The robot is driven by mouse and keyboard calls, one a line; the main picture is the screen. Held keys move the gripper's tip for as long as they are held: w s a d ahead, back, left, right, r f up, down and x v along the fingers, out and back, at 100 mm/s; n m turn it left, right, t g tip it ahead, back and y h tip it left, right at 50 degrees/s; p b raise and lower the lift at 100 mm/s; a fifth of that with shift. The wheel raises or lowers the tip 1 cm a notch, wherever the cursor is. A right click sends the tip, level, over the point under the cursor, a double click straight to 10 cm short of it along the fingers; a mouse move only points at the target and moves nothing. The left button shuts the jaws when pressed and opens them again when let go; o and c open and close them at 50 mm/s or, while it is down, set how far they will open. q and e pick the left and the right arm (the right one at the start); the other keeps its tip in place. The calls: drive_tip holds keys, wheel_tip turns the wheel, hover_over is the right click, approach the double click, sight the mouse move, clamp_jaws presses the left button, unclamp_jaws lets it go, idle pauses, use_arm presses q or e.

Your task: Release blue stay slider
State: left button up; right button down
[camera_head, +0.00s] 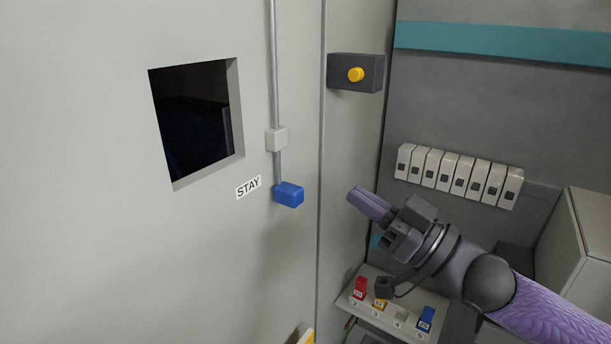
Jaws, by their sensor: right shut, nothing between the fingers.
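The blue stay slider (289,194) sits at the lower end of a thin vertical grey rod (277,100) on the pale door panel, beside a white "STAY" label (248,187). A small light block (277,139) sits on the rod above it. My right gripper (354,196) points left from the right arm, its purple fingers together and empty. In the picture it is to the right of the blue slider, apart from it. My left gripper is not in view.
A dark box with a yellow button (356,74) is on the wall above my gripper. A row of light socket boxes (459,174) lines the back wall. A panel (412,325) with red, yellow and blue pieces lies below my right arm. The door has a dark window (193,122).

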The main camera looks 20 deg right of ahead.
sight(275, 164)
drive_tip(key=p+x, duration=0.2)
drive_tip(key=x, duration=0.3)
drive_tip(key=p+x, duration=0.2)
drive_tip(key=x, duration=0.3)
drive_tip(key=shift+r+p, duration=0.25)
drive_tip(key=shift+p, duration=0.15)
wheel_tip(275, 164, down, 3)
drive_tip(key=shift+f, duration=0.8)
